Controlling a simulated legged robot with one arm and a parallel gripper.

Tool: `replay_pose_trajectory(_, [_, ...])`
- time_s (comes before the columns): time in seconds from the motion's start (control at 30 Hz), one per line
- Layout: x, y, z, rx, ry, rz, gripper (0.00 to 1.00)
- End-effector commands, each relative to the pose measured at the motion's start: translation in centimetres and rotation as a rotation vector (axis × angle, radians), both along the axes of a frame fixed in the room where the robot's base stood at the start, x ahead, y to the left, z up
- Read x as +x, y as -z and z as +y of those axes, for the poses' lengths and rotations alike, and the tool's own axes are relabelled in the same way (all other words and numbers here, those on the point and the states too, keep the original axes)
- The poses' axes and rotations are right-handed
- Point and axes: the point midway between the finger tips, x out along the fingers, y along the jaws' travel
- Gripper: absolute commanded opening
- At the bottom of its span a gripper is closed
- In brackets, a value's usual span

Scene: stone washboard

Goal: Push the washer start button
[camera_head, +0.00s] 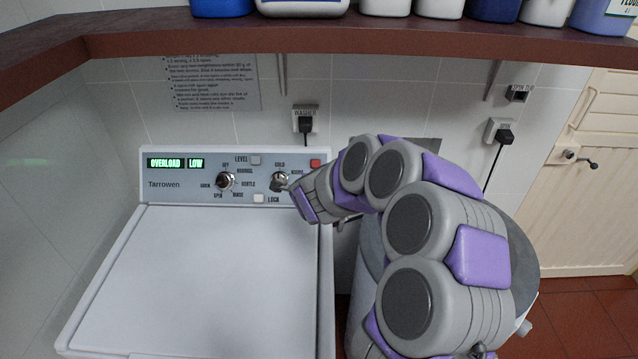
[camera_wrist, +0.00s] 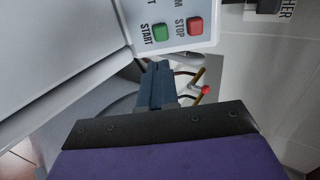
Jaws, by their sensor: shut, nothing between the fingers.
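The washer (camera_head: 200,270) stands at the left in the head view, with its control panel (camera_head: 165,195) along the back. In the wrist view the green start button (camera_wrist: 160,33) sits beside the red stop button (camera_wrist: 195,26) near the panel's end. In the head view the red button (camera_head: 315,163) shows, while my arm hides the green one. My gripper (camera_wrist: 160,82) is shut and empty. In the wrist view its dark fingers appear just below the panel's edge, apart from the green button. The head view does not clearly show the fingertips.
A dark shelf (camera_head: 130,48) with several bottles overhangs the washer. A washer plug (camera_head: 305,123) is on the tiled wall behind. The panel has knobs, including one (camera_head: 226,182), and a lit display (camera_head: 175,163) reading "OVERLOAD LOW". A pale door (camera_head: 590,200) stands at the right.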

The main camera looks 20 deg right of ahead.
Motion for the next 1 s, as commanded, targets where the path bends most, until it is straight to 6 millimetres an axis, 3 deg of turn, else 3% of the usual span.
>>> replay_pose_trajectory(0.47, [0.6,0.4,0.0,-0.005,0.003,-0.001,0.00])
replay_pose_trajectory(1.0, [6.4,5.3,-2.6,-0.007,0.004,0.000,0.00])
